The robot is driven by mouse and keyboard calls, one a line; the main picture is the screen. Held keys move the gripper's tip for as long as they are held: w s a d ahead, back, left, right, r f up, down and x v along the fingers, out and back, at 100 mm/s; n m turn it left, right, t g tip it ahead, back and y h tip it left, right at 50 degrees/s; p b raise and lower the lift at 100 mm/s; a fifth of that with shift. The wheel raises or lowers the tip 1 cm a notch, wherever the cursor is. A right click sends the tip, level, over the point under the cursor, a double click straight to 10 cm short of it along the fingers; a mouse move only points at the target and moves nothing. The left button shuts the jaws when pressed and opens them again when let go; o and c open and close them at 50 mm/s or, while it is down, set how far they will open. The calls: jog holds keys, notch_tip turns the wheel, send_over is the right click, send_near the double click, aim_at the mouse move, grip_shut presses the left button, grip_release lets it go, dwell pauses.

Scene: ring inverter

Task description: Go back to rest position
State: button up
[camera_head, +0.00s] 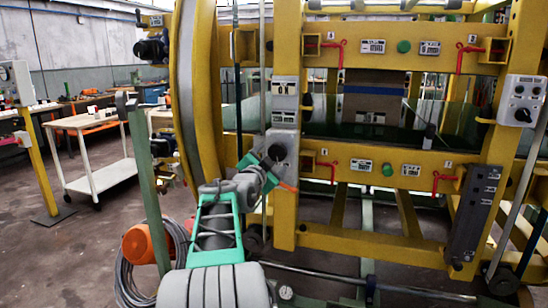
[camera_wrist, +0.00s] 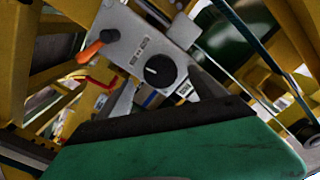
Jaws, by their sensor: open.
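My green and grey gripper (camera_head: 262,169) is open in the head view, in front of the yellow frame. It is close to a grey control box (camera_head: 284,137) with a round black knob (camera_head: 278,152). An orange lever (camera_head: 288,187) shows just right of the gripper. In the wrist view, the box (camera_wrist: 140,40) appears tilted, with its knob (camera_wrist: 153,70) facing me and the orange lever (camera_wrist: 92,50) at its left. A green gripper part (camera_wrist: 180,148) fills the bottom. Nothing shows held; whether the gripper touches the box cannot be told.
The yellow ring inverter frame (camera_head: 375,236) stands ahead, with red handles (camera_head: 443,182) and another control panel (camera_head: 521,100) at right. A green post (camera_head: 147,190) and an orange cable reel (camera_head: 148,243) are close at left. A white trolley (camera_head: 90,150) stands farther left, with open floor nearby.

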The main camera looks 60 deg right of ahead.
jog(key=a, duration=0.4)
jog(key=shift+s, duration=0.35)
